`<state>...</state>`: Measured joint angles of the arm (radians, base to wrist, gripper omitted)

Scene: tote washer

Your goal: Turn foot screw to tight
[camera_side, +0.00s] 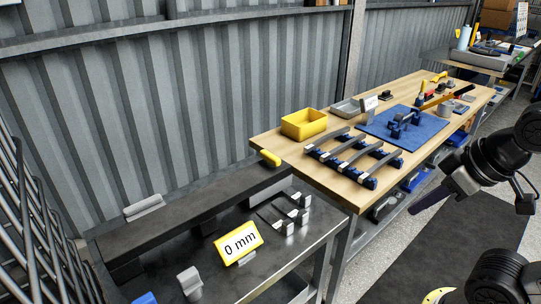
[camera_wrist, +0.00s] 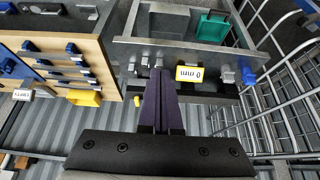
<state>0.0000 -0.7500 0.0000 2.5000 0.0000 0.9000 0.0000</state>
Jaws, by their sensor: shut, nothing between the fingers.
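I cannot tell for sure which part is the foot screw. A grey knob-like piece (camera_side: 190,283) stands on the metal bench, left of a yellow-framed "0 mm" sign (camera_side: 239,242). In the wrist view the grey piece (camera_wrist: 227,74) is right of the sign (camera_wrist: 190,74). Several small metal-topped pieces (camera_side: 291,228) stand right of the sign in the side view. My gripper (camera_side: 413,211) is at the right over the floor, clear of both benches. In the wrist view its dark fingers (camera_wrist: 159,75) are together, with nothing held.
A dark beam with a yellow end (camera_side: 270,158) lies along the metal bench (camera_side: 285,265). The wooden bench (camera_side: 265,142) holds a yellow bin (camera_side: 304,123), dark rails and a blue mat (camera_side: 385,133). A wire rack (camera_side: 40,230) stands at the left. The floor aisle is open.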

